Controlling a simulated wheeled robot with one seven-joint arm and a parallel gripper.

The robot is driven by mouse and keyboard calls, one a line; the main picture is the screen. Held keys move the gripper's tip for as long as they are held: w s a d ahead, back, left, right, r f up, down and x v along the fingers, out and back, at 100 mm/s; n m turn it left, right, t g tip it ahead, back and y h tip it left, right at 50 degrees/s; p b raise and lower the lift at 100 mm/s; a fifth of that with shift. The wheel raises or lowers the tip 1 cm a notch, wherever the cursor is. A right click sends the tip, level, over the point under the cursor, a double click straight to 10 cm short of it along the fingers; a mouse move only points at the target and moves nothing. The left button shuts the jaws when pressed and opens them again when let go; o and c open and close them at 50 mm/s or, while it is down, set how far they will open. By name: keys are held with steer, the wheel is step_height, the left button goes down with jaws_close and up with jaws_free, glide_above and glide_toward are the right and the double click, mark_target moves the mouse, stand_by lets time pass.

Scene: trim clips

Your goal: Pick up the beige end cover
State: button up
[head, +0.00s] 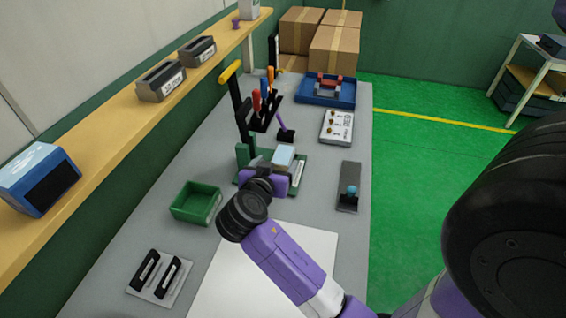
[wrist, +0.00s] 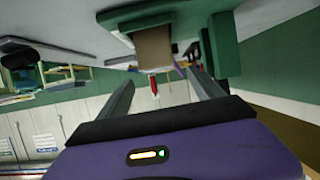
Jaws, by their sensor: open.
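In the wrist view, a beige-brown block (wrist: 153,48), which looks like the beige end cover, sits against a green fixture (wrist: 165,14). My gripper (wrist: 160,78) is open, with its two grey fingers apart. The block appears beyond the fingertips, roughly in line with the space between them, and I see no contact. In the head view, my gripper (head: 270,170) is over the green fixture (head: 299,177) on the bench, beside a pale blue-topped block (head: 284,156). My wrist partly hides the fixture there, and I cannot clearly make out the beige cover.
A green bin (head: 196,203) and a plate with two black handles (head: 160,277) are at the left. A black toggle press (head: 243,120) and a tool rack (head: 264,108) stand behind. A grey plate with a blue knob (head: 348,187) lies right. A blue tray (head: 326,90) is at the back.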

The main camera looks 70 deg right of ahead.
mark_target(282, 158)
steer(key=shift+s+f+m, duration=0.15)
steer(key=shift+s+m, duration=0.05)
steer(key=shift+m, duration=0.1)
steer(key=shift+p+x, duration=1.2)
steer(key=shift+x, duration=2.65)
steer(key=shift+a, duration=0.1)
jaws_close()
